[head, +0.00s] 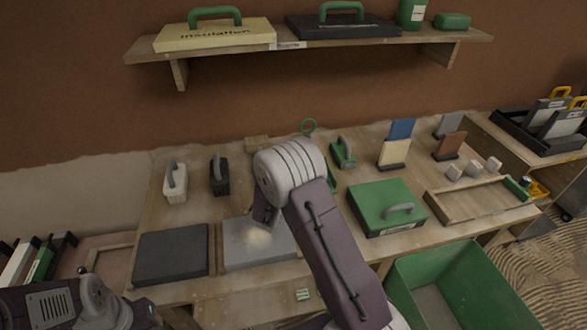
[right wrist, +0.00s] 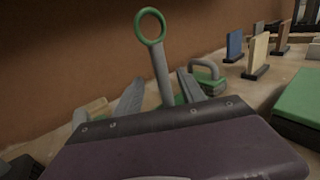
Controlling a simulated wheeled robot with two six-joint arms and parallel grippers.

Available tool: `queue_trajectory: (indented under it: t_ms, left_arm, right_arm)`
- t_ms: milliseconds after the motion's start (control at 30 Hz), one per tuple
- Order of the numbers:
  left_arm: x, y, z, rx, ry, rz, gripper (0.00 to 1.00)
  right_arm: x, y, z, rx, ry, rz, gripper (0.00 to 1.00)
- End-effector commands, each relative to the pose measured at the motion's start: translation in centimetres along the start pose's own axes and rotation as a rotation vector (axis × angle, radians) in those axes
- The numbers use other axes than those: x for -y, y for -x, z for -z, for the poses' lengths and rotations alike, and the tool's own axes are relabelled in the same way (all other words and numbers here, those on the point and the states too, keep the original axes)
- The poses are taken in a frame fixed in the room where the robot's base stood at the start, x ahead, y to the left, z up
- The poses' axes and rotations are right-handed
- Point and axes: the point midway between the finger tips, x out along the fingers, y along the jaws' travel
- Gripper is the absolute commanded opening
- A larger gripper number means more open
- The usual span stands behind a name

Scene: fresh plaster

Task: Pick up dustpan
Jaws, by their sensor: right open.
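The dustpan appears to be the tool with a grey upright handle (right wrist: 161,76) and a green ring at its top (right wrist: 150,25). The pan itself is mostly hidden by my wrist. My left gripper is out of view; only my left arm shows at lower left.
A green-lidded box (head: 372,198) and upright sample boards (head: 394,155) stand right of my arm. A green-based float (head: 343,154) is close to the handle. Grey slabs (head: 170,256) lie at front left. A shelf (head: 330,42) overhangs the back; a green bin (head: 455,285) is at front right.

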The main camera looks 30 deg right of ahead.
Motion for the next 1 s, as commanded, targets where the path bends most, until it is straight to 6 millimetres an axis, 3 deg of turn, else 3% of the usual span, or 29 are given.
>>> queue_trajectory:
  t_ms: [33,167,400,600,833,1000]
  left_arm:
    - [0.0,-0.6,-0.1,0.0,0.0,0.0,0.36]
    - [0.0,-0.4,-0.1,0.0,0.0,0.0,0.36]
    - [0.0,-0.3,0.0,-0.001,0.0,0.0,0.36]
    - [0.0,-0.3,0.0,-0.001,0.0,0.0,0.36]
    - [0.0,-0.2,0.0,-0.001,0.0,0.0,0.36]
    - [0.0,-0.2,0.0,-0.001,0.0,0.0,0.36]
  right_arm:
    - [-0.1,0.1,0.9,-0.004,0.005,-0.002,0.47]
    - [-0.1,0.0,0.7,-0.003,0.003,-0.002,0.47]
    - [-0.1,-3.3,0.6,-0.003,0.002,0.001,0.47]
    - [-0.2,-4.3,0.6,-0.004,0.002,-0.001,0.47]
    - [-0.5,-8.2,0.5,-0.003,0.002,0.001,0.47]
    - [-0.6,-9.0,0.6,-0.004,0.003,-0.001,0.47]
